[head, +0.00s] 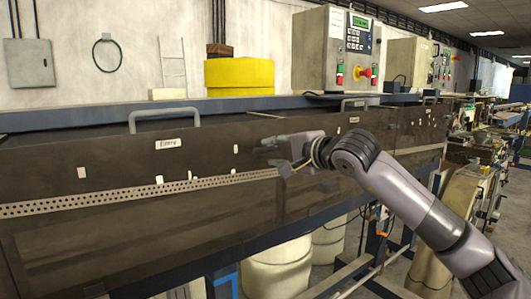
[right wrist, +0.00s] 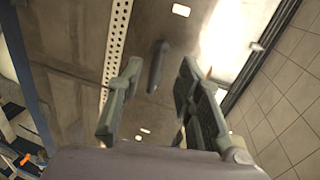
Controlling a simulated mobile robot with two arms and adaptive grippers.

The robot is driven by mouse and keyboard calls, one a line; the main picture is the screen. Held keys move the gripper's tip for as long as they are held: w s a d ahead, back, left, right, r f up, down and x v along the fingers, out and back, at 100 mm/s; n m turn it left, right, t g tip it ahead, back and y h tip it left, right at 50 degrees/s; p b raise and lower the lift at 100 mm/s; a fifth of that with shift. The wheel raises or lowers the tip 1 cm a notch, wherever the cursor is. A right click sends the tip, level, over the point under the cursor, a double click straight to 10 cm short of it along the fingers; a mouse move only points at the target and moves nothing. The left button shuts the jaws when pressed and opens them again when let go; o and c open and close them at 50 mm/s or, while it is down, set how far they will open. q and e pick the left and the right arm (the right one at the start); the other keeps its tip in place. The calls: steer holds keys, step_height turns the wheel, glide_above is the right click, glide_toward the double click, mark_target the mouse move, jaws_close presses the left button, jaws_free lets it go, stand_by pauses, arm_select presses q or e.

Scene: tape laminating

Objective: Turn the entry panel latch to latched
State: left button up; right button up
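The entry panel (head: 110,150) is a long dark brown, see-through front panel with a perforated strip along it. A small grey elongated latch handle (right wrist: 156,66) stands on the panel in the right wrist view, beside the perforated strip (right wrist: 115,45). My right gripper (head: 270,155) is in front of the panel, near its middle in the head view. In the right wrist view the right gripper (right wrist: 160,82) is open, and the latch shows between its two fingertips with gaps on both sides. In the head view I cannot make out the latch. My left gripper is not in view.
Metal handles (head: 164,117) stand on the panel's top edge. Behind are a yellow block (head: 239,75) and a control box (head: 337,50) with buttons. Pale rolls (head: 277,268) stand below the panel. Tiled floor (right wrist: 290,110) shows at the right wrist view's right.

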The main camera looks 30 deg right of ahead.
steer(key=v, duration=0.6)
stand_by(0.4)
